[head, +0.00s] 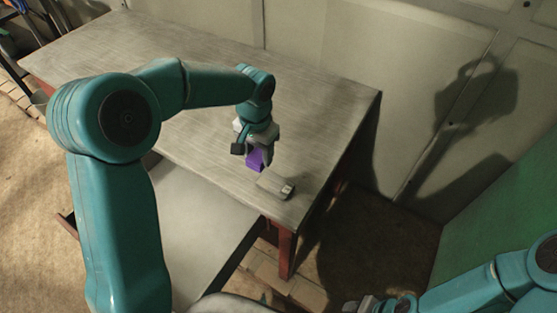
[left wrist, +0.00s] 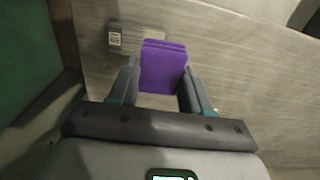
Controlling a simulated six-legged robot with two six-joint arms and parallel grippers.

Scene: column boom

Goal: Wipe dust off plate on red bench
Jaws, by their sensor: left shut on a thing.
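My left gripper (head: 256,146) is shut on a purple block (head: 255,161), over the grey top of the red-legged bench (head: 320,112). A small grey plate (head: 272,184) with a pale label at one end lies near the bench's front right corner, just beyond the block. In the left wrist view the block (left wrist: 163,68) sits between the two fingers (left wrist: 160,88) and covers part of the plate (left wrist: 130,40). I cannot tell whether the block touches the plate or bench. Dust is not clearly discernible. My right gripper (head: 375,304) is partly visible at the bottom edge; its jaws are unclear.
A pale flat surface (head: 205,225) stands lower, in front of the bench. A pale panelled wall (head: 330,45) runs behind the bench, and a green surface (head: 500,205) is at the right. Most of the bench top is clear.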

